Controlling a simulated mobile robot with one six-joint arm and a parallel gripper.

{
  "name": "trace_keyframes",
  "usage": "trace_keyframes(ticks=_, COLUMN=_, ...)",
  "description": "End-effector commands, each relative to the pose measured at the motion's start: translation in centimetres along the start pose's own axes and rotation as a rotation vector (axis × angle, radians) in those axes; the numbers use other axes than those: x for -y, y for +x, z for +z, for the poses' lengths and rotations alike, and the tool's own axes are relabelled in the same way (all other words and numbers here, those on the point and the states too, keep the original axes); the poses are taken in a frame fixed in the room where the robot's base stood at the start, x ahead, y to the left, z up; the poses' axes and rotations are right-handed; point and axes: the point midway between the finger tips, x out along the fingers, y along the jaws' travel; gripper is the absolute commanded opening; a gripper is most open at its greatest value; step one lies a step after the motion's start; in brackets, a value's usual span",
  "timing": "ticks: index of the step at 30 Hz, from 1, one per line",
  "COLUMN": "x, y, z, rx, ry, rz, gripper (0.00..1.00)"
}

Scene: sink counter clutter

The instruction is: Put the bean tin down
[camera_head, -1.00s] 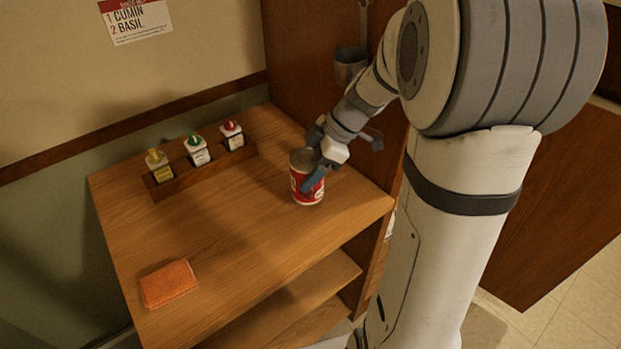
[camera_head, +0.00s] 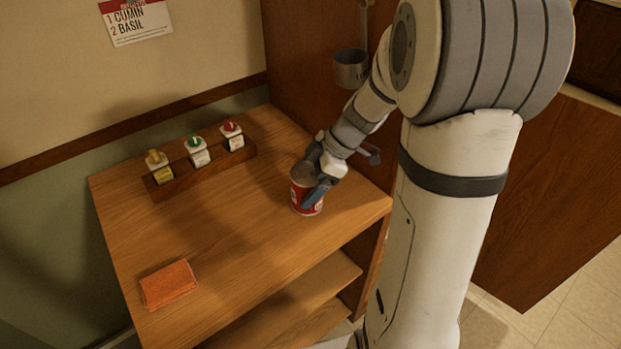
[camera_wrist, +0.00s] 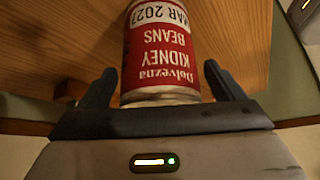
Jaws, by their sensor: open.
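The bean tin (camera_head: 302,197) is red with a white label band and stands upright on the wooden counter top (camera_head: 225,225), near its right side. In the wrist view the tin (camera_wrist: 160,58) reads "Kidney Beans". My gripper (camera_head: 314,176) is around the upper part of the tin from the right. Its fingers are open, with a gap between each finger and the tin in the wrist view (camera_wrist: 160,85). Part of the tin is hidden behind a finger in the head view.
A wooden rack (camera_head: 206,172) with several capped bottles stands at the back left. An orange cloth (camera_head: 168,284) lies at the front left. The counter between is clear. A metal cup (camera_head: 350,69) hangs on the brown side panel (camera_head: 310,60).

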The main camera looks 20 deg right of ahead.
Motion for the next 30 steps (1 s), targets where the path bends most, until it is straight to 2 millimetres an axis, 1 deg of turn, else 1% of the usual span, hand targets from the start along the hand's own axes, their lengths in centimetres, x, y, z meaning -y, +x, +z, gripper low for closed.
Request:
trace_keyframes(ticks=8, x=0.0, y=-0.4, z=-0.3, rx=0.000, ry=0.000, rz=-0.001, gripper=0.88)
trace_keyframes(ticks=11, x=-0.1, y=-1.7, z=-0.1, rx=0.000, ry=-0.002, rz=0.004, gripper=0.88)
trace_keyframes(ticks=18, x=-0.1, y=-5.8, z=-0.1, rx=0.001, ry=-0.002, rz=0.003, gripper=0.88)
trace_keyframes(ticks=21, x=-0.1, y=-6.9, z=-0.1, rx=0.000, ry=-0.001, rz=0.002, gripper=0.88)
trace_keyframes(ticks=25, x=0.0, y=-7.6, z=-0.1, rx=0.000, ry=-0.001, rz=0.000, gripper=0.88)
trace_keyframes(ticks=30, x=0.0, y=-7.6, z=-0.2, rx=0.000, ry=-0.001, rz=-0.002, gripper=0.88)
